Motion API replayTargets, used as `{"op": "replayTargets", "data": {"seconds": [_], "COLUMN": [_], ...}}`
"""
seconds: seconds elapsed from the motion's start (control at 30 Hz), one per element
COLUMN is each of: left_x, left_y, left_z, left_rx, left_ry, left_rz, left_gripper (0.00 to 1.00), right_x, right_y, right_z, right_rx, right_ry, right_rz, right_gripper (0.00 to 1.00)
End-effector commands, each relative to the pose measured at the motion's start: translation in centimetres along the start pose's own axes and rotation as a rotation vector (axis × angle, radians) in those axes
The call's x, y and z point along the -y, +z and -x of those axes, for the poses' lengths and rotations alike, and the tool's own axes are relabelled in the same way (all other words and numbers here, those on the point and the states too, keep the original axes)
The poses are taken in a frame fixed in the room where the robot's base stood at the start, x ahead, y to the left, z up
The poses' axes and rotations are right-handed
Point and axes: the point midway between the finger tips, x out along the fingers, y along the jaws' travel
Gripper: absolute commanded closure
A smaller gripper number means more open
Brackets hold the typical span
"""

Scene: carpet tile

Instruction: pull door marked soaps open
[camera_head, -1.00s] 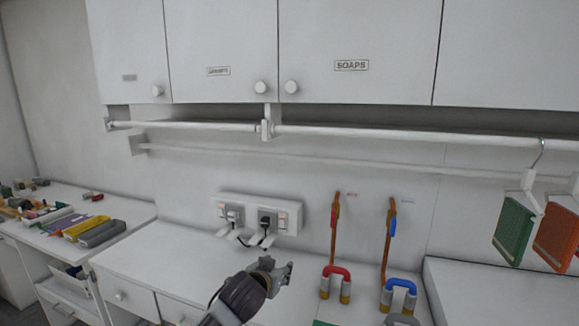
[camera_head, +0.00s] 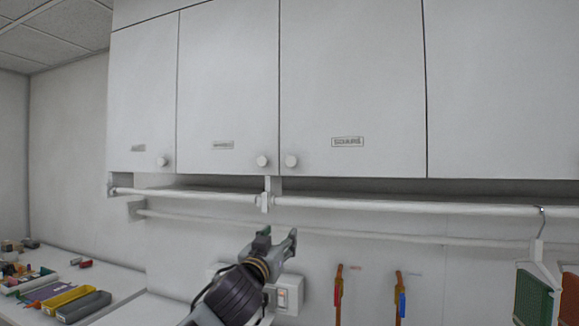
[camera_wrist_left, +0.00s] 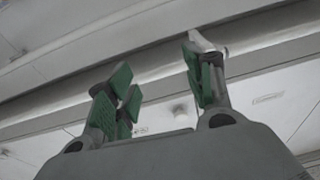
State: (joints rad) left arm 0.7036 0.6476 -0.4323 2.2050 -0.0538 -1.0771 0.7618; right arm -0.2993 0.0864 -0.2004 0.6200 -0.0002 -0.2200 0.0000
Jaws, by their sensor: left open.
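The soaps door (camera_head: 352,85) is a white wall-cabinet door with a small label plate (camera_head: 347,142), blurred now but reading SOAPS earlier. It looks shut, flush with its neighbours. Its round white knob (camera_head: 291,161) is at its lower left corner. My left gripper (camera_head: 279,237) is open and empty, below the knob and the rail, apart from the door. In the left wrist view its green-padded fingers (camera_wrist_left: 165,85) are spread, with cabinet fronts beyond. My right gripper is not in view.
A white rail (camera_head: 400,207) runs along just below the cabinets, between my gripper and the knob in the picture. A neighbouring door's knob (camera_head: 263,161) is close on the left. A green item (camera_head: 534,298) hangs at right. Wall sockets (camera_head: 290,294) are behind my gripper.

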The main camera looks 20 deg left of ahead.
Motion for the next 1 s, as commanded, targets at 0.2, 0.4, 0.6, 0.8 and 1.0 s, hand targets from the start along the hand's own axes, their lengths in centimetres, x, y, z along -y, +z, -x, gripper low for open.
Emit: {"op": "replayTargets", "data": {"seconds": [0.2,0.4,0.6,0.8,1.0], "left_x": [0.3,0.5,0.5,0.5,0.5], "left_y": [-6.8,-11.7,-14.0,-14.2,-14.2], "left_z": [0.5,1.3,1.8,1.9,1.8], "left_rx": [-0.125,-0.218,-0.261,-0.264,-0.264], "left_ry": [0.007,0.015,0.020,0.021,0.021], "left_rz": [0.011,0.023,0.029,0.031,0.031], "left_gripper": [0.47,0.47,0.47,0.47,0.47], "right_x": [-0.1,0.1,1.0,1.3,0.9], "right_y": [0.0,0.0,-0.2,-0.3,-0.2], "right_z": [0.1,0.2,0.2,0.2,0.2], "right_rx": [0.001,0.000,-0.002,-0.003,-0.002], "right_ry": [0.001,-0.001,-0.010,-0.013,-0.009], "right_rz": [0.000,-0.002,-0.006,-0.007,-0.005], "right_gripper": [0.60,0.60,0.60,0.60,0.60]}}
